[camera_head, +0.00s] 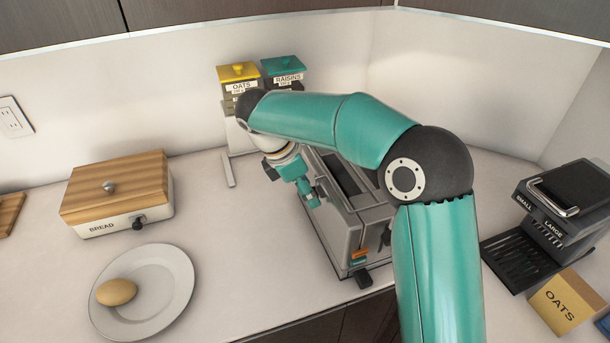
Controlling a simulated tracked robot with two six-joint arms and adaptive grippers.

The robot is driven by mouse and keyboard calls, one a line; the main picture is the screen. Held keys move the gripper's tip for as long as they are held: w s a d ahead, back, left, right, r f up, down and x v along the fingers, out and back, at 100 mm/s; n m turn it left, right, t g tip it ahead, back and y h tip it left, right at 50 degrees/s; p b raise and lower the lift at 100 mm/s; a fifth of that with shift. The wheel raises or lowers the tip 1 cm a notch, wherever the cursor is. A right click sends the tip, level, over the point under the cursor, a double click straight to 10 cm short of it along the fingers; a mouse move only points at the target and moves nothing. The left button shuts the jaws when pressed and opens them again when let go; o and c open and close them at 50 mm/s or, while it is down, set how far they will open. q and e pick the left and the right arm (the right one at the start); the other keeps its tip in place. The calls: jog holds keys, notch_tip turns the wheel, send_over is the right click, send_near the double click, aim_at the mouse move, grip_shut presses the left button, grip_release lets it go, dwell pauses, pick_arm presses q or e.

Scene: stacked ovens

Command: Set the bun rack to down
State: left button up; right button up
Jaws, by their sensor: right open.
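A grey toaster (345,232) with long dark slots stands on the counter, right of centre. It has an orange control and a dark lever on its front end. My right arm crosses over it and hides part of its top. I cannot make out the bun rack clearly. My right gripper (304,188) is open at the toaster's left long side, near its upper edge, pointing down. I cannot tell whether it touches the toaster. It holds nothing that I can see. My left gripper is not in view.
A bread box (118,198) and a plate (180,290) with a bun (116,292) are at left. Oats and raisins dispensers (238,72) stand behind the toaster. A black machine (560,215) and an oats box (563,303) are at right. Counter between plate and toaster is clear.

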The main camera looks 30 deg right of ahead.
jog(key=v, duration=1.1)
jog(key=shift+r, duration=0.2)
jog(key=shift+s+a+f, duration=0.1)
